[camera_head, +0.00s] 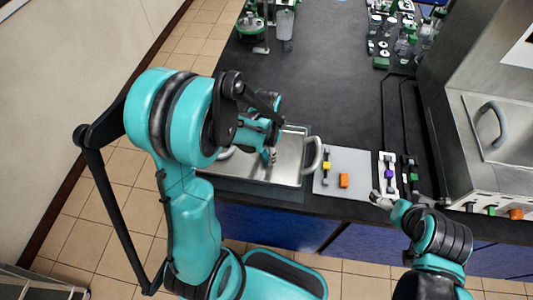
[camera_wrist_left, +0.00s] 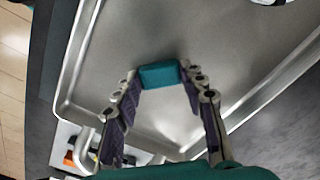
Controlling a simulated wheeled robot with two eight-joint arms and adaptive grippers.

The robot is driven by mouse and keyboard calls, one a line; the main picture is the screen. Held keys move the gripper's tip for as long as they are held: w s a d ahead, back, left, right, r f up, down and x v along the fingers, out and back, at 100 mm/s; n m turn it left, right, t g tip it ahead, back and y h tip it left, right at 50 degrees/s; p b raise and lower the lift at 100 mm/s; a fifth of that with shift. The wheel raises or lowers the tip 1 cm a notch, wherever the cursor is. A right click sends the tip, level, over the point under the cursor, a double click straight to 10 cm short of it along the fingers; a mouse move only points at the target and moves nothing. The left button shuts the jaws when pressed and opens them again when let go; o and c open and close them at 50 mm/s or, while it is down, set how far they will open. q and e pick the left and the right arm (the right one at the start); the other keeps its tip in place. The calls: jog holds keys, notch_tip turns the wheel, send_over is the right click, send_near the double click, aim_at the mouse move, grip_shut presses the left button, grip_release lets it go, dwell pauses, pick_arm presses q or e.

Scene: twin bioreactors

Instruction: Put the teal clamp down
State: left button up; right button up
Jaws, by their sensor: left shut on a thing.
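The teal clamp (camera_wrist_left: 160,74) is a small block held between the fingertips of my left gripper (camera_wrist_left: 163,80) in the left wrist view. Behind it lies the bare floor of the metal tray (camera_wrist_left: 220,35). In the head view my left gripper (camera_head: 269,156) is over the tray (camera_head: 290,165), and my arm hides the tray's left part. The clamp is not clear there. I cannot tell how far it is above the tray floor. My right gripper (camera_head: 381,200) is small at the counter's front edge, and its jaws are unclear.
A grey mat (camera_head: 343,187) right of the tray holds an orange block (camera_head: 344,180) and a yellow-marked part (camera_head: 327,167). Glassware crowds the back right. The dark counter (camera_head: 320,70) behind the tray is clear.

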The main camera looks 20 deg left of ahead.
aim_at(266, 155)
pick_arm(q)
jog(key=o, duration=0.4)
jog(key=shift+f, duration=0.15)
jog(key=o, duration=0.4)
notch_tip(266, 155, up, 11)
jog(key=p, duration=0.4)
jog(key=s+d+r+n+t, duration=0.4)
jog(key=s+r+n+t, duration=0.2)
jog(key=s+r, duration=0.3)
jog(key=shift+r+t, duration=0.25)
jog(key=shift+t, duration=0.35)
